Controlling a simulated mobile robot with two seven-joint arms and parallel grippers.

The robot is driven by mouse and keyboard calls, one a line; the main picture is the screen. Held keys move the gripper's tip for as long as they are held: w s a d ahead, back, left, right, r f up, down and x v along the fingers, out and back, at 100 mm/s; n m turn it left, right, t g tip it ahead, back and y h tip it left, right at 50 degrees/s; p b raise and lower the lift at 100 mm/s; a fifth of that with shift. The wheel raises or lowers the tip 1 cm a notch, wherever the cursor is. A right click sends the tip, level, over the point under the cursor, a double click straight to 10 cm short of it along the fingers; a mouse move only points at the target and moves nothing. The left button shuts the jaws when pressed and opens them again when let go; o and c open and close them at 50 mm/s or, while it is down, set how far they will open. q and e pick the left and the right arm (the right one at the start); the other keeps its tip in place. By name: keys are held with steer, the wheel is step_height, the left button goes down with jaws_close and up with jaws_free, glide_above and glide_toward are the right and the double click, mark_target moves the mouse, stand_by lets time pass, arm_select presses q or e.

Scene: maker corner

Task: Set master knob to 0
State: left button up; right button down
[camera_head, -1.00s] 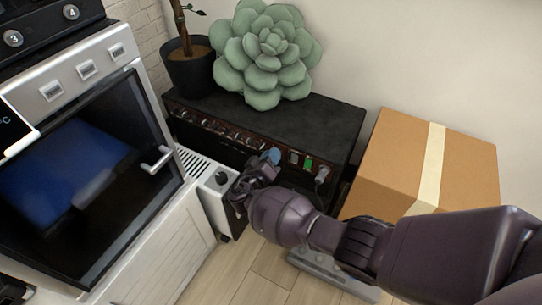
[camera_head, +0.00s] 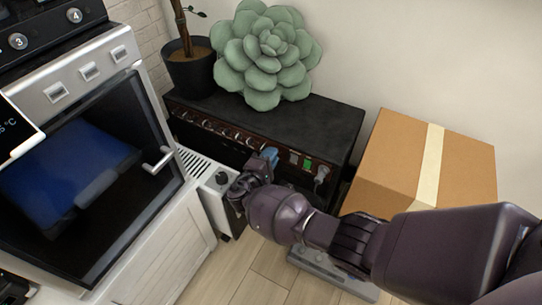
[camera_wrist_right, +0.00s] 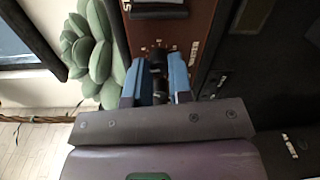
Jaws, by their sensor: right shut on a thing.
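The black amplifier (camera_head: 315,122) stands against the wall, with a row of knobs (camera_head: 222,130) along its reddish-brown front panel. My right gripper (camera_head: 268,156) is at the panel, at the right end of the knob row. In the right wrist view, its two blue fingers (camera_wrist_right: 157,78) are shut on a small black knob (camera_wrist_right: 157,66), one finger on each side. White scale marks show on the panel around it. The knob's label and pointer are too small to read, and the gripper hides the knob in the head view. My left gripper is not in view.
A green lit switch (camera_head: 307,163) and a plugged-in cable (camera_head: 321,175) are right of the gripper. A cardboard box (camera_head: 400,165) stands right, an oven (camera_head: 85,150) left.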

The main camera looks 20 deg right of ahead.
steer(key=n, duration=0.9)
steer(key=n+p, duration=0.1)
steer(key=n, duration=0.8)
steer(key=n+h+p, duration=0.1)
steer(key=n, duration=0.8)
steer(key=shift+s+f, duration=0.25)
steer(key=shift+n, duration=0.3)
steer(key=shift+a, duration=0.1)
steer(key=c, duration=1.4)
jaws_free()
steer(key=shift+o, duration=0.5)
steer(key=shift+r, duration=0.1)
